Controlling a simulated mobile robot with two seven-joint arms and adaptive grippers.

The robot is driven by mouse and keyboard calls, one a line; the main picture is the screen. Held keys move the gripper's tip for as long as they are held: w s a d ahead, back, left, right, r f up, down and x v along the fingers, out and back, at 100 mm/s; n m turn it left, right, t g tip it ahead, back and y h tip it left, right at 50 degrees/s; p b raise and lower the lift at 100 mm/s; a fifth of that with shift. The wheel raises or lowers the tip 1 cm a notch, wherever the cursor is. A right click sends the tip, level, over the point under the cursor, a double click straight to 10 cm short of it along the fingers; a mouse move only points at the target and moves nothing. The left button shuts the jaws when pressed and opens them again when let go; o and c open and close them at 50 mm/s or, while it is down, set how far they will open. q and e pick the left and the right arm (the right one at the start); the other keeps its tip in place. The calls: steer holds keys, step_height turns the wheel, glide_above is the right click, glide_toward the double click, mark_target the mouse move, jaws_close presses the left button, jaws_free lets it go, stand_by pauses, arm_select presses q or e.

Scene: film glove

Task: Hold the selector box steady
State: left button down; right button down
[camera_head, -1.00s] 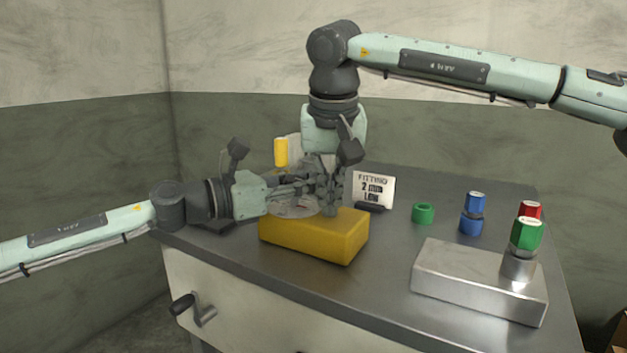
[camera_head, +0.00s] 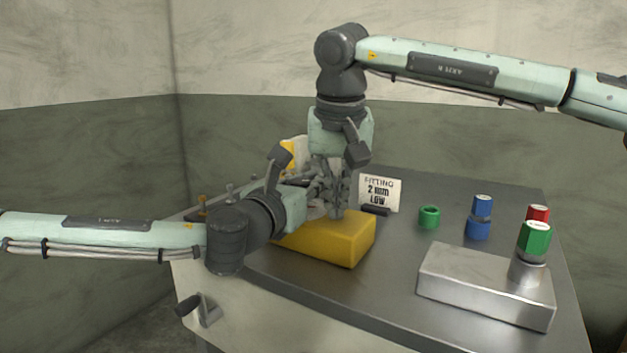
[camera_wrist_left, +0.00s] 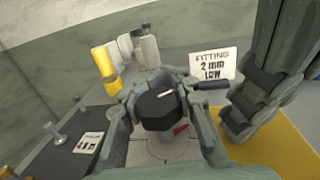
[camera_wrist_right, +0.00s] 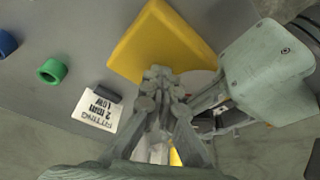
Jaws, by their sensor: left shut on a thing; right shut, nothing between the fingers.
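A yellow box (camera_head: 335,245) lies near the front edge of the metal table; I cannot tell whether it is the selector box. My right gripper (camera_head: 338,212) points down, shut and empty, with its tips at the box's far edge; contact is unclear. In the right wrist view the box (camera_wrist_right: 165,40) shows beyond the fingertips. My left gripper (camera_head: 318,188) is shut on a dark faceted knob (camera_wrist_left: 155,108), one finger on each side. A pale round dial (camera_wrist_left: 165,152) with a red mark lies under the knob, next to the box. The head view mostly hides the knob.
A sign reading FITTING 2 mm LOW (camera_head: 380,193) stands behind the box. A green ring (camera_head: 429,217), a blue fitting (camera_head: 479,218) and a metal block (camera_head: 485,287) with a green-capped post (camera_head: 534,240) stand to the right. My two grippers are very close together.

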arm_select(q)
steer(key=shift+a+n+t+y, duration=0.15)
steer(key=shift+n+t+y, duration=0.15)
steer(key=shift+n+y, duration=0.35)
steer(key=shift+a+y, duration=0.1)
steer(key=shift+y, duration=0.15)
steer(key=c, duration=1.4)
jaws_free()
steer(key=shift+s, duration=0.2)
steer(key=v, duration=1.1)
steer(key=shift+s+a, duration=0.15)
steer(key=shift+s, duration=0.15)
